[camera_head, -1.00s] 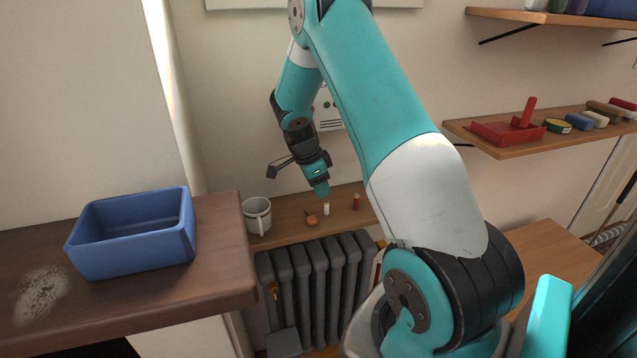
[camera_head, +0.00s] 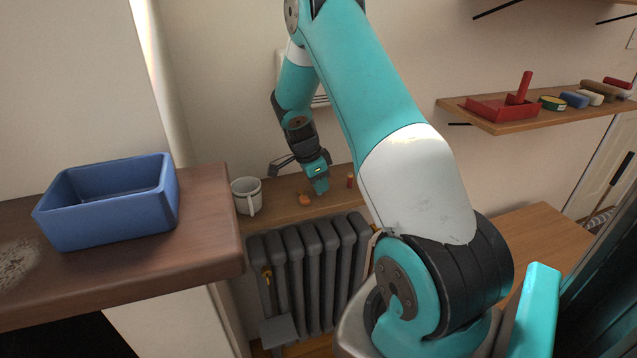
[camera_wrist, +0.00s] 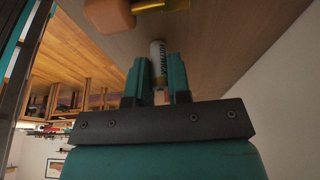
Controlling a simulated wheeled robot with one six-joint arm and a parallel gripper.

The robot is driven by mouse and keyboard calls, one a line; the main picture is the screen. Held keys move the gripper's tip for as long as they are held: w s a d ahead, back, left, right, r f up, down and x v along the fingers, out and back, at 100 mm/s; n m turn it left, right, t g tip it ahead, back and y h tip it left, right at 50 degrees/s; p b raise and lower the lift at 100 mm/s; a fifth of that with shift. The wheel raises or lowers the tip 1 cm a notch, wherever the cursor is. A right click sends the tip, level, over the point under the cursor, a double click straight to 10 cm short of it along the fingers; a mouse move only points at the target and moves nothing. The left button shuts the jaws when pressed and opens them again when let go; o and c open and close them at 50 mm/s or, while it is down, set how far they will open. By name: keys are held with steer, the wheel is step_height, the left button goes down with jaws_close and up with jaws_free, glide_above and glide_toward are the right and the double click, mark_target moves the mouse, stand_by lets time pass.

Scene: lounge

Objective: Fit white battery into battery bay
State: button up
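The white battery (camera_wrist: 158,58), with dark lettering, stands between the two fingers of my gripper (camera_wrist: 158,72) in the wrist view. The fingers lie close along its sides; I cannot tell whether they press on it. In the head view my gripper (camera_head: 320,188) is down at the wooden wall shelf (camera_head: 278,214) and hides the battery. No battery bay can be made out.
An orange object (camera_head: 305,199) lies just left of my gripper, and a small red cylinder (camera_head: 350,181) stands right. A white mug (camera_head: 246,195) is at the shelf's left end. A radiator (camera_head: 310,270) is below. A blue bin (camera_head: 108,205) sits on the brown table.

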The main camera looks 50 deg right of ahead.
jaws_close()
steer(key=shift+r, duration=0.15)
steer(key=shift+r+p, duration=1.65)
steer(key=shift+r, duration=0.75)
